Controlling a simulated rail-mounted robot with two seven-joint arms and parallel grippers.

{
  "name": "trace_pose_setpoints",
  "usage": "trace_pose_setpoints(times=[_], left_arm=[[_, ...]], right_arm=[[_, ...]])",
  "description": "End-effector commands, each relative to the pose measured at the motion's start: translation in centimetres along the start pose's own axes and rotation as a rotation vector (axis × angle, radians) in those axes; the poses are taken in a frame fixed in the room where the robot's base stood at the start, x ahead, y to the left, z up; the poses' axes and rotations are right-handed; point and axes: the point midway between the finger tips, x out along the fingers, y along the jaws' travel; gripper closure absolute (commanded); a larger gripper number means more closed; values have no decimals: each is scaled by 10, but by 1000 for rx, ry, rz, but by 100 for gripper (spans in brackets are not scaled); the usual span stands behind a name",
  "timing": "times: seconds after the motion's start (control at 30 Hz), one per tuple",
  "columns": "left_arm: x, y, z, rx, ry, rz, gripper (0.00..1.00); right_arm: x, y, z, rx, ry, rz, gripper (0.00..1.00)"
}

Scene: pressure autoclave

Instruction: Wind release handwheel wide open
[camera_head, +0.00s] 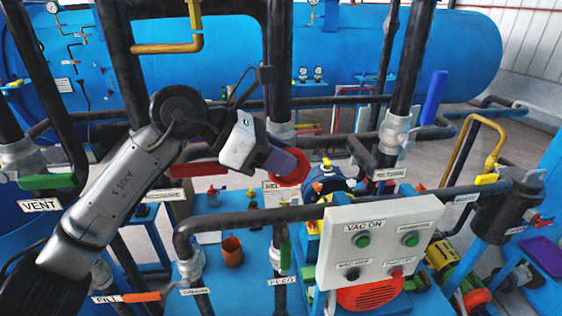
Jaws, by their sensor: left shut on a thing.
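The red release handwheel (302,171) sits on a dark vertical pipe near the middle of the head view. A partly covered white label (272,186) is just below it. My left arm comes in from the left, and my left gripper (283,163) is shut on the left side of the handwheel's rim. The gripper hides that side of the wheel and much of its hub, so how far the wheel is turned cannot be told. My right gripper is not in view.
A control panel (340,246) with several buttons stands at the front right. Dark pipes run upright and across around the wheel, with a horizontal pipe (330,207) below it. A red handle (201,169) is left of the gripper. A large blue vessel (350,45) fills the back.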

Motion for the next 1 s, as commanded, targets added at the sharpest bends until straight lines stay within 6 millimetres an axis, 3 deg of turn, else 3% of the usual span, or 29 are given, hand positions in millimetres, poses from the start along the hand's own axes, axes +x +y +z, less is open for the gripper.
trace_pose_setpoints(times=[0.37,0.4,0.67,1.0], left_arm=[[-1,0,0,1,-6,0,98],[-1,0,0,1,-5,0,74],[0,0,0,0,-5,0,49],[-6,0,0,0,-5,1,49]], right_arm=[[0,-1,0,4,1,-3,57],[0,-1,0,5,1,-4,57],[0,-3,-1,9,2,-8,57],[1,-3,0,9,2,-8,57]])
